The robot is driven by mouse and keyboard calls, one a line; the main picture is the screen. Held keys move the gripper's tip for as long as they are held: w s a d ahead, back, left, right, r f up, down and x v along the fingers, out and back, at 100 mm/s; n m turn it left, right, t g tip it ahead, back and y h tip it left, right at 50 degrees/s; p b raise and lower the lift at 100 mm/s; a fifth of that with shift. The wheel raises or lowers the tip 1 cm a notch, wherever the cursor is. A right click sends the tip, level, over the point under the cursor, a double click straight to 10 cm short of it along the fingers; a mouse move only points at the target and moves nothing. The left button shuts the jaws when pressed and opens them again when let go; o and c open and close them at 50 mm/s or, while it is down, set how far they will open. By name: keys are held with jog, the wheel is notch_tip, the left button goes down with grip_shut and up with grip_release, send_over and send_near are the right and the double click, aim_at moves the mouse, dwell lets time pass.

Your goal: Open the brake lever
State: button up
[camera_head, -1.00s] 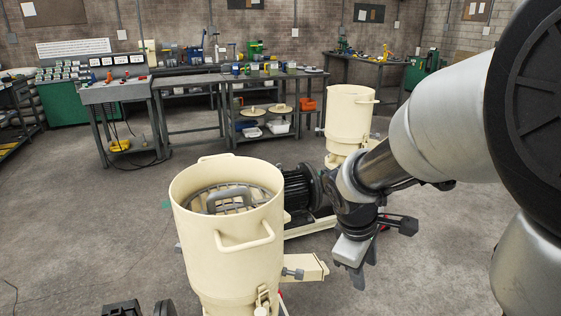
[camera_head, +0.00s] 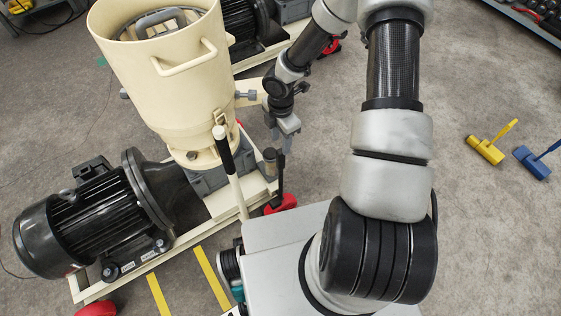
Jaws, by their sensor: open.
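The pellet mill has a cream hopper (camera_head: 165,85) above a grey base and a black motor (camera_head: 85,225). A pale rod lever with a black grip (camera_head: 222,145) leans at the front of its cream frame. A shorter dark upright lever (camera_head: 279,172) stands at the frame's right corner, above a red caster (camera_head: 281,204). I cannot tell for certain which one is the brake lever. My gripper (camera_head: 287,132) is open and points down, right of the hopper and above the shorter lever in the picture. It appears apart from both levers, though depth is hard to judge.
A second machine with a black motor (camera_head: 243,22) stands behind the hopper. Yellow stripes (camera_head: 210,280) mark the floor in front. The floor between my arm and the tools is clear.

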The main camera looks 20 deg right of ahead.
aim_at(281, 161)
notch_tip(281, 161, down, 13)
jog(key=b, duration=0.3)
jog(key=shift+r, duration=0.2)
grip_shut()
